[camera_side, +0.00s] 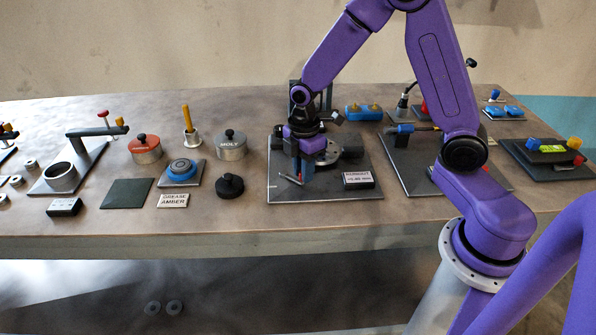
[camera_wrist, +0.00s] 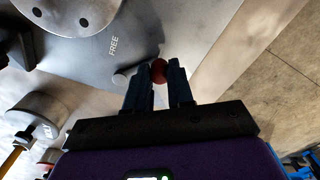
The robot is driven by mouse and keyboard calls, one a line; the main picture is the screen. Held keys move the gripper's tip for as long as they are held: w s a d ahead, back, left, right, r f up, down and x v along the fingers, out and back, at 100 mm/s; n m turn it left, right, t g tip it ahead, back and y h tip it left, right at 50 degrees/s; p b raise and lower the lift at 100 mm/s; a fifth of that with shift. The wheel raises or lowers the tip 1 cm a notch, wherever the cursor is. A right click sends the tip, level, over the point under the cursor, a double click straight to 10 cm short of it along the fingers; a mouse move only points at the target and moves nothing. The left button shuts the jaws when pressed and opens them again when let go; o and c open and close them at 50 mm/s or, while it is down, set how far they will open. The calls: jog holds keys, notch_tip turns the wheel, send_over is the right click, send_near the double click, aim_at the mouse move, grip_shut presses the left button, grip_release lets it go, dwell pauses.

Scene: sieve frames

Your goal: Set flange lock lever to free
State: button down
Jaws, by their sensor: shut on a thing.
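The flange fixture stands on a dark plate (camera_side: 330,192) in the middle of the bench, with a round flange disc (camera_side: 332,153). My gripper (camera_side: 300,176) points down at the front left part of this plate. In the wrist view, the red knob (camera_wrist: 158,71) of the lock lever sits between the fingertips of my gripper (camera_wrist: 163,76), which is shut on it. A grey rod end (camera_wrist: 122,77) shows left of the fingers. The word FREE (camera_wrist: 113,46) is marked on the plate beyond the knob. Most of the lever is hidden in both views.
A small dark label block (camera_side: 358,179) stands on the plate right of my gripper. Another fixture plate (camera_side: 425,178) lies to the right. The bench front edge (camera_side: 250,240) is close.

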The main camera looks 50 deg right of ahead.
jog(key=d+n, duration=0.1)
jog(key=n, duration=0.1)
jog(key=d+n, duration=0.1)
jog(key=n, duration=0.1)
jog(key=shift+w+d+n, duration=0.15)
jog(key=shift+w+n, duration=0.15)
jog(key=shift+w, duration=0.05)
jog(key=shift+w+d+n, duration=0.25)
jog(key=shift+d+n, duration=0.1)
jog(key=shift+n, duration=0.4)
jog(key=shift+w+d+n, duration=0.25)
jog(key=shift+d+n, duration=0.1)
jog(key=shift+n, duration=0.4)
jog(key=c, duration=1)
grip_release()
jog(key=shift+r, duration=0.1)
notch_tip(320, 180, up, 17)
jog(key=shift+r, duration=0.15)
